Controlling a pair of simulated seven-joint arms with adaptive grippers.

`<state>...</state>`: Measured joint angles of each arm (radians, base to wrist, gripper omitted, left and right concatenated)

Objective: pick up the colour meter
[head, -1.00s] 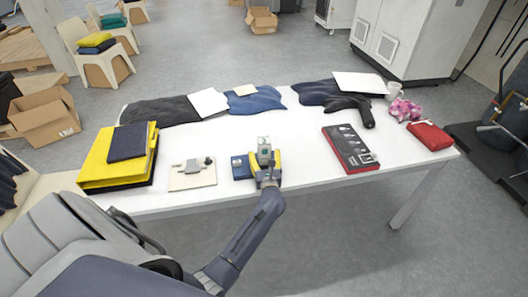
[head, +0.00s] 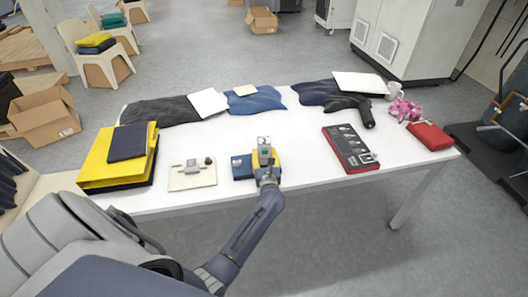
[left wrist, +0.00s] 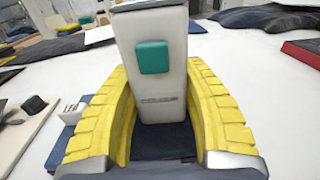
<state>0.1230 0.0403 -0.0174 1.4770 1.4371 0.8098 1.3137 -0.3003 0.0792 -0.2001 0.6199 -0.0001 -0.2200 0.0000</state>
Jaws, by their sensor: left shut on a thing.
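The colour meter is a pale grey upright device with a teal button; it shows large in the left wrist view, where the colour meter (left wrist: 158,80) stands between two yellow fingers. In the head view the colour meter (head: 264,143) is at the front middle of the table, with a small screen on top. My left gripper (head: 265,158) is shut on it, one finger on each side. A dark blue pad or box (head: 242,166) lies just left of it, partly hidden. I cannot tell whether the meter touches what is under it. My right gripper is not in view.
On the white table (head: 290,135), a board with grey fittings (head: 192,174) and yellow folders (head: 103,172) lie to the left. A black and red case (head: 350,149) and a red pouch (head: 432,135) lie to the right. Folded dark cloths (head: 160,111) line the back.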

